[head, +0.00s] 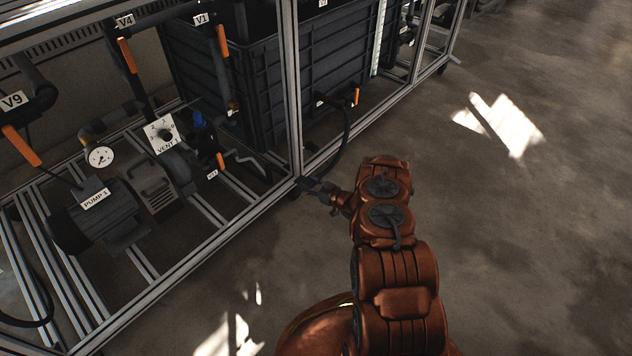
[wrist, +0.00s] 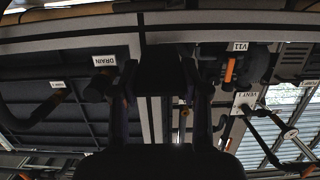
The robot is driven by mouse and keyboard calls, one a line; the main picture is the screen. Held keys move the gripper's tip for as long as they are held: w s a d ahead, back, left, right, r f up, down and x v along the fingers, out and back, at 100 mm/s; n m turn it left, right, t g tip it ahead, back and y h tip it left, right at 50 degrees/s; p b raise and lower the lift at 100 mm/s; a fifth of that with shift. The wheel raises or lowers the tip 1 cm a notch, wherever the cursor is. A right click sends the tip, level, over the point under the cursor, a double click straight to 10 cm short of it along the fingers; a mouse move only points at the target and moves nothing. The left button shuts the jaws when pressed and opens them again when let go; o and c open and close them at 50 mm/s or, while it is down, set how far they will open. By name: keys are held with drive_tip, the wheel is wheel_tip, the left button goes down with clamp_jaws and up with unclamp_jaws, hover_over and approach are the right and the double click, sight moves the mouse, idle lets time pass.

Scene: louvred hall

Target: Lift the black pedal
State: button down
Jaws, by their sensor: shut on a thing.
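In the wrist view the black pedal (wrist: 163,72) is a dark block at the tips of my gripper (wrist: 161,90), between its two fingers. The fingers are closed on it. In the head view my gripper (head: 314,186) is low, beside the foot of the frame's corner post, reaching in from the right. There the pedal cannot be told apart from the dark fingers and the post's foot. Whether the pedal is raised or lowered cannot be seen.
The aluminium frame (head: 294,90) holds a dark ribbed tank (head: 330,62), a pump (head: 90,215), a vent dial (head: 163,133) and orange-handled valves. A black hose (head: 343,140) hangs close above my gripper. Open concrete floor (head: 530,220) lies to the right.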

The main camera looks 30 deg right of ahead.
drive_tip(key=c, duration=0.6)
unclamp_jaws()
drive_tip(key=shift+o, duration=0.2)
drive_tip(key=v, duration=1.2)
